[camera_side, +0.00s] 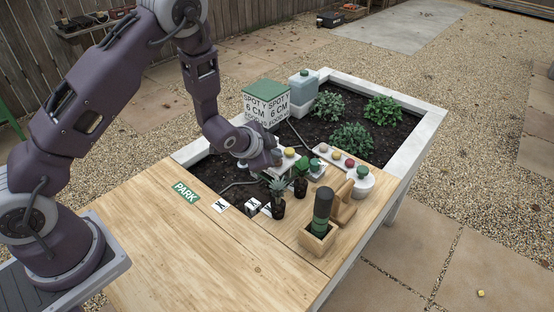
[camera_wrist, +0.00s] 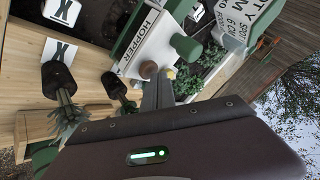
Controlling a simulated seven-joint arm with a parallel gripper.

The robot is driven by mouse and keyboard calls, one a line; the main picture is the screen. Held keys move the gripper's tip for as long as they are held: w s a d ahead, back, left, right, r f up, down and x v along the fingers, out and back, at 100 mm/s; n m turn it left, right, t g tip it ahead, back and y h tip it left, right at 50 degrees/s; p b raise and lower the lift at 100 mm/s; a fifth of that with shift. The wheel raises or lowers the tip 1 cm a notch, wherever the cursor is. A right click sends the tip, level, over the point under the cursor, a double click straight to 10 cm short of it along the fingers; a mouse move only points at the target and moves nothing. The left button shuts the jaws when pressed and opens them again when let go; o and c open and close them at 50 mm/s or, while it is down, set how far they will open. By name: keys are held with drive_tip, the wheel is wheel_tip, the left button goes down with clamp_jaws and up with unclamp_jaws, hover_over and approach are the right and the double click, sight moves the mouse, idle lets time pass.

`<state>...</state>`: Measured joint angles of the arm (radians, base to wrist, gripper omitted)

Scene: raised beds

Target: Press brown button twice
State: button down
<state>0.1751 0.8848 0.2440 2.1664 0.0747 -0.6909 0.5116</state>
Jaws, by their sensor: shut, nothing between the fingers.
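A round brown button (camera_wrist: 148,69) sits at the edge of the white panel marked HOPPER (camera_wrist: 142,38) in the wrist view. My gripper (camera_wrist: 157,84) is shut and empty, its fingertips right beside the brown button; I cannot tell whether they touch it. A small yellow round piece (camera_wrist: 170,73) shows just past the fingertips. In the side view my gripper (camera_side: 272,162) is low over the bed, beside a white block with a yellow knob (camera_side: 290,152). The brown button cannot be made out there; my gripper may hide it.
Potted plants (camera_side: 277,199), a wooden holder with a dark green-banded bottle (camera_side: 322,212) and a white strip of coloured round pieces (camera_side: 350,162) stand close by. A SPOT Y box (camera_side: 266,105) and a jug (camera_side: 303,88) stand behind.

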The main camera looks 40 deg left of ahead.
drive_tip(key=shift+f, duration=0.35)
drive_tip(key=shift+r, duration=0.1)
idle(0.4)
drive_tip(key=shift+r, duration=0.9)
drive_tip(key=shift+r, duration=2.55)
